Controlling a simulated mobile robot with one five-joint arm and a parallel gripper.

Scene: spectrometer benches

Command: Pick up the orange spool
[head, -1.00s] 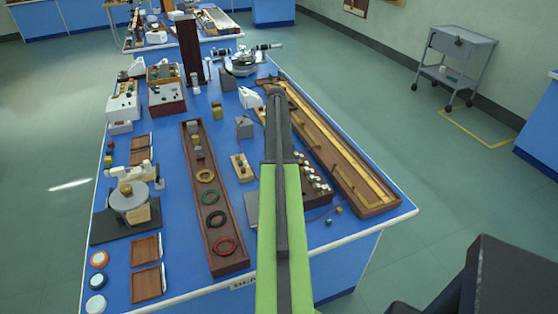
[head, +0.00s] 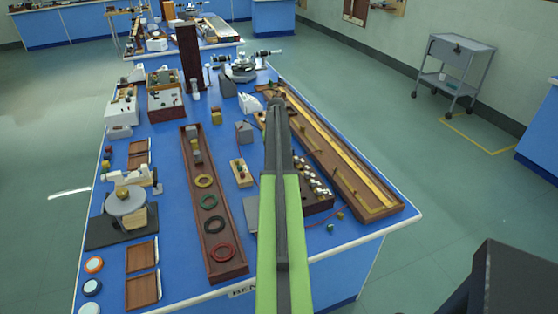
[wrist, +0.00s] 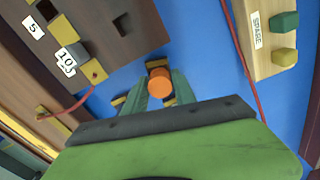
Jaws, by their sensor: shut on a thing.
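The orange spool (wrist: 160,84) shows in the wrist view as a small orange cylinder seen end-on, between the two green fingers. My gripper (wrist: 157,92) is shut on it, above the blue bench top. In the head view my green and dark arm reaches out over the bench and hides the gripper and the spool.
In the wrist view, a dark wooden block with numbered tags (wrist: 90,30) is at upper left, a "SPARE" wooden strip (wrist: 258,50) at right, and red wires lie on both sides. In the head view, a long wooden tray with coloured rings (head: 192,160) stands left of my arm.

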